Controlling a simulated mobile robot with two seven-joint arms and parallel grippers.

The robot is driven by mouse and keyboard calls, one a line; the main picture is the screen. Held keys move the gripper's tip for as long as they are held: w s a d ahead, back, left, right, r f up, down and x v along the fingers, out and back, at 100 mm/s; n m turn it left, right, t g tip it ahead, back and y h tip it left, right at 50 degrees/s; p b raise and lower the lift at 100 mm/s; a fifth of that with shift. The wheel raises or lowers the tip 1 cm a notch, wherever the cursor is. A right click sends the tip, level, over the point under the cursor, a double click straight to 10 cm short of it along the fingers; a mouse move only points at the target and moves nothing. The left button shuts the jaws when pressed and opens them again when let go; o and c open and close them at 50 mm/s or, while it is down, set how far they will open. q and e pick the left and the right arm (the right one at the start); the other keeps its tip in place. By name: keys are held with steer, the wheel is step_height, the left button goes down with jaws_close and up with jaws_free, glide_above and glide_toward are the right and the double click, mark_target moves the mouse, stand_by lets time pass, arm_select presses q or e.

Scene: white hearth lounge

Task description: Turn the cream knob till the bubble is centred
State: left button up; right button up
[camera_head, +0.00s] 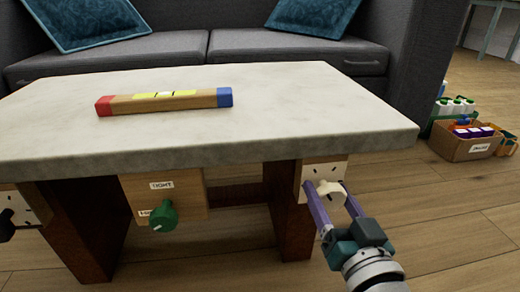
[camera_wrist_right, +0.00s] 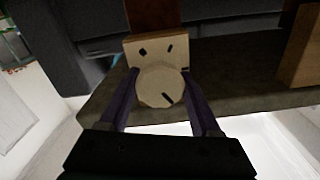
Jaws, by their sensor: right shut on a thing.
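The cream knob (camera_head: 329,189) sits on a pale plate with dark marks (camera_head: 318,172) on the table's right front leg. My right gripper (camera_head: 333,194) is shut on the knob, one purple finger on each side. In the right wrist view the round cream knob (camera_wrist_right: 160,87) has a dark pointer line towards its lower right. The wooden level (camera_head: 166,101) lies on the tabletop, with a red left end and a blue right end. Its yellow window (camera_head: 166,95) has dark lines; the bubble shows as a small pale spot near the middle, too small to judge exactly. My left gripper is not in view.
A green knob (camera_head: 163,215) is on a wooden panel under the table's middle. A black knob (camera_head: 6,225) is at the far left. The stone tabletop (camera_head: 290,115) overhangs my right gripper. A cardboard box (camera_head: 467,145) stands on the floor at right.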

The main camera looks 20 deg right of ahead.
steer(key=shift+s+f, duration=0.1)
steer(key=shift+f, duration=0.1)
stand_by(0.3)
steer(key=o, duration=1.4)
steer(key=shift+r, duration=0.1)
steer(key=shift+c, duration=0.2)
steer(key=shift+s, duration=0.15)
steer(key=p+v, duration=0.3)
steer(key=v, duration=0.6)
steer(key=shift+s, duration=0.3)
steer(key=shift+a, duration=0.1)
